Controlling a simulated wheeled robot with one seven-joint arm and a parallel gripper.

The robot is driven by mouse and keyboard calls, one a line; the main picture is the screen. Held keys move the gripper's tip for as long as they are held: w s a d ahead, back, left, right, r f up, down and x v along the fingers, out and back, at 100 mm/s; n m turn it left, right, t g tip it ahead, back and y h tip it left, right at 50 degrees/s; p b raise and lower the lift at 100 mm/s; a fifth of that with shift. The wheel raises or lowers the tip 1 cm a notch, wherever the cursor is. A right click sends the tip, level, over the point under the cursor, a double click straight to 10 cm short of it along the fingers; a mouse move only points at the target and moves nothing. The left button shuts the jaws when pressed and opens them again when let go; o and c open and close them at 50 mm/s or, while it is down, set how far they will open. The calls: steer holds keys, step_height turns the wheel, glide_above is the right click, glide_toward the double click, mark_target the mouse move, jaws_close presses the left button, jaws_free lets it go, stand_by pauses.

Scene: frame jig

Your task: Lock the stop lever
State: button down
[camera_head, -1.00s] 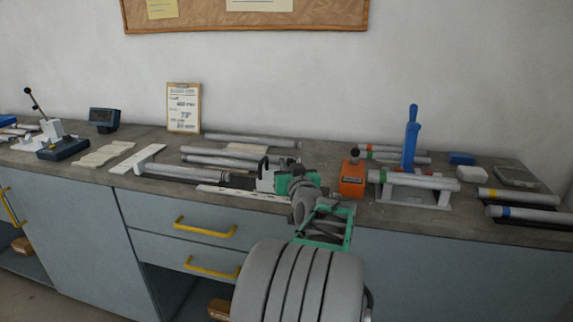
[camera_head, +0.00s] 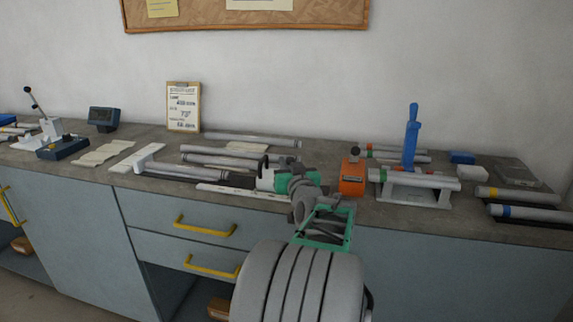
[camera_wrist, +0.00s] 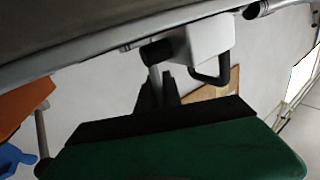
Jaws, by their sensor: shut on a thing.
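The flip stop, a white block (camera_head: 265,178) with a black handle, stands on the pale rail at the counter's front. In the wrist view the white block (camera_wrist: 210,40) shows its black loop handle (camera_wrist: 212,75). Beside the block is the stop lever (camera_wrist: 154,76), a grey rod with a dark, round end. My gripper (camera_wrist: 157,88) has its dark fingers closed around this rod. In the head view my gripper (camera_head: 281,183) is at the right side of the block, and its green-and-grey wrist hides the fingertips and lever.
An orange box (camera_head: 353,180) stands just right of my gripper. Further right is a white stand (camera_head: 414,193) with a tube and an upright blue-handled tool (camera_head: 411,135). Several grey tubes (camera_head: 238,152) lie behind and left of the stop. A clipboard (camera_head: 183,107) leans on the wall.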

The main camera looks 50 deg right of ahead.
steer(key=b, duration=0.3)
steer(key=shift+s+a+r+n+t+h+b, duration=0.1)
steer(key=shift+r+n+t+h+b, duration=0.2)
steer(key=shift+t+b, duration=0.1)
steer(key=t+b, duration=0.1)
steer(key=b, duration=0.4)
steer(key=a+n+t+h+b, duration=0.1)
steer(key=b, duration=0.4)
steer(key=shift+s+a, duration=0.15)
steer(key=shift+s, duration=0.1)
steer(key=b, duration=0.1)
steer(key=n+b, duration=0.1)
steer(key=shift+s+a+r+t+h+b, duration=0.1)
steer(key=shift+a+r+t+h+b, duration=0.1)
steer(key=shift+t+h+b, duration=0.1)
steer(key=shift+a+r, duration=0.1)
steer(key=shift+r, duration=0.35)
steer(key=c, duration=1.6)
jaws_free()
steer(key=shift+o, duration=0.5)
steer(key=shift+f, duration=0.3)
steer(key=v, duration=0.8)
